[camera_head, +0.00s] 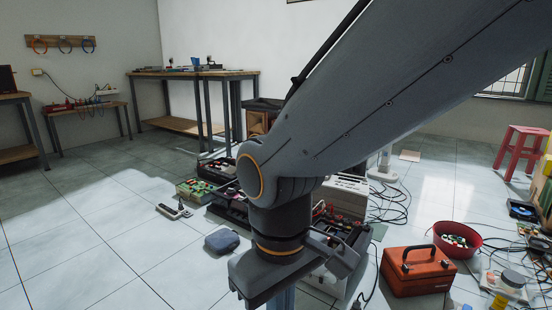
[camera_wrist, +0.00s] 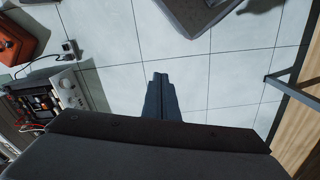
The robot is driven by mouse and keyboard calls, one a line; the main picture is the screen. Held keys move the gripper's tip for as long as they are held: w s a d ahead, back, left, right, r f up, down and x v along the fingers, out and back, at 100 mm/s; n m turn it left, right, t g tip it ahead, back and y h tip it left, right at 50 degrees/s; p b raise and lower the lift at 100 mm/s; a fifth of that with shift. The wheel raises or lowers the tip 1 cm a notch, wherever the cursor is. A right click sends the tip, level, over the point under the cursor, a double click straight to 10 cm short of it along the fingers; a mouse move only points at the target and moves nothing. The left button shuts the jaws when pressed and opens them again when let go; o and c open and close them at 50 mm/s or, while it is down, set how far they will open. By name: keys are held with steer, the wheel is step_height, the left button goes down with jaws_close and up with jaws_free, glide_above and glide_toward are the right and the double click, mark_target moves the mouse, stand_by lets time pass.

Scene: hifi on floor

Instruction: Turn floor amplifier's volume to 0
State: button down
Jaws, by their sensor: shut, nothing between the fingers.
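In the wrist view, my gripper (camera_wrist: 160,78) is shut and empty, its dark fingers together above bare floor tiles. A silver-fronted unit (camera_wrist: 68,92) with round knobs lies to its left, well apart from the fingers. Its top looks open, with parts and wires inside. It may be the floor amplifier; the knob markings and volume setting are too small to read. In the head view, a pale box-like unit (camera_head: 347,186) shows partly behind my arm, which hides much of it. I cannot tell if it is the same unit. My fingertips are not clear in the head view.
A red toolbox (camera_head: 416,270) and red bowl (camera_head: 457,239) stand at the right among loose cables (camera_head: 388,203). Open cases and trays (camera_head: 193,190) lie behind my arm. A small blue-grey case (camera_head: 222,241) lies on the floor. The left floor is mostly clear.

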mark_target(331, 277)
steer(key=w+d+f+n+t+h+b, duration=0.1)
steer(key=w+d+f+n+h, duration=0.35)
steer(key=w, duration=0.55)
steer(key=w+d+f+n+t+h, duration=0.25)
steer(key=w+d+f, duration=0.4)
steer(key=w, duration=0.35)
steer(key=w+d+f+n+t+h+b, duration=0.1)
steer(key=w+d+f+n+h, duration=0.35)
steer(key=w, duration=0.55)
steer(key=w+d+f+n+t+y, duration=0.1)
steer(key=w+f+n+t, duration=0.4)
steer(key=f, duration=0.7)
steer(key=w+d+f+n+t+y, duration=0.1)
steer(key=w+f+n+t+y, duration=0.15)
steer(key=w+f+n, duration=0.7)
steer(key=shift+w+d+f+m+h+b, duration=0.25)
steer(key=shift+w+d+f+m+b, duration=0.6)
steer(key=shift+m, duration=0.4)
steer(key=shift+w+d+f+m+h+b, duration=0.25)
steer(key=shift+w+d+f+m+b, duration=0.55)
steer(key=shift+m, duration=0.45)
steer(key=shift+d+r, duration=0.1)
steer(key=shift+r, duration=0.05)
